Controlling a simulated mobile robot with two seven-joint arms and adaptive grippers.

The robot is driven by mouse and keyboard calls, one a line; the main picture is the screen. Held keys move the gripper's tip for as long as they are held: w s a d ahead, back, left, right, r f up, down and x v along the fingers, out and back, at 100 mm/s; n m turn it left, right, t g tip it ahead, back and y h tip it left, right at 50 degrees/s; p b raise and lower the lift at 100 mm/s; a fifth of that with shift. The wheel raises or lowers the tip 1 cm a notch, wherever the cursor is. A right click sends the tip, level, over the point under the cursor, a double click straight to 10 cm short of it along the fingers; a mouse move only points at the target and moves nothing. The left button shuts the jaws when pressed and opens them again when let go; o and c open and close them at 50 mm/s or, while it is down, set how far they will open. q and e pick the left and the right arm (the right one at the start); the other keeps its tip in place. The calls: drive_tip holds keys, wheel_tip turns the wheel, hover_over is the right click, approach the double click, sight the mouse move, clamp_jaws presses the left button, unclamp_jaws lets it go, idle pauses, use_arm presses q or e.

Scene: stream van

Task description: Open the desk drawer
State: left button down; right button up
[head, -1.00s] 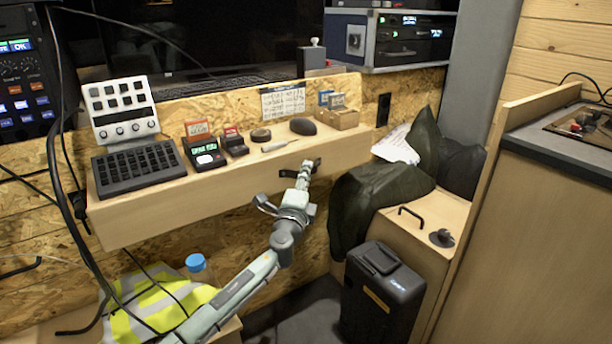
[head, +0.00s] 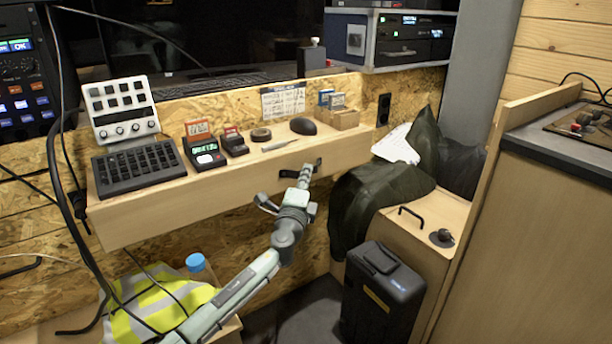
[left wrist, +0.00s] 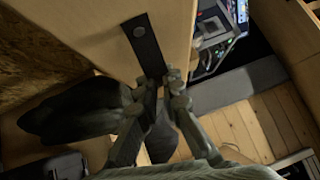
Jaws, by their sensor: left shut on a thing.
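The desk (head: 150,215) is a long pale wooden ledge along the chipboard wall in the head view. A black handle (head: 287,174) sits on its front face near the right end. My left gripper (head: 304,171) is at this handle, shut on its middle and hiding part of it. In the left wrist view the fingers (left wrist: 162,85) close around the lower end of the black handle strip (left wrist: 143,42), which has a round screw head and lies against pale wood. I see no clear gap around the drawer front. My right gripper is not in view.
A keypad (head: 138,171), small devices and a dark mouse (head: 303,126) stand on the desk top. A black case (head: 381,295) stands on the floor to the right, near a dark draped cloth (head: 375,200). A yellow vest (head: 150,300) and blue-capped bottle (head: 196,263) are below left.

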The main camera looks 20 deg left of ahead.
use_arm(q)
drive_tip(key=s+d, duration=0.7)
drive_tip(key=d, duration=0.2)
drive_tip(key=shift+s+d, duration=0.35)
drive_tip(key=c, duration=1.7)
unclamp_jaws()
drive_tip(key=s+d+f, duration=0.1)
drive_tip(key=s, duration=1)
drive_tip(key=shift+s+d+f, duration=0.2)
drive_tip(key=shift+s+f, duration=0.15)
drive_tip(key=shift+s, duration=0.05)
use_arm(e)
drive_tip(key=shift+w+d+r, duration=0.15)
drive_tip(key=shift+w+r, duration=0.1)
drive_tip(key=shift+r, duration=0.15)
use_arm(q)
drive_tip(key=shift+a, duration=0.1)
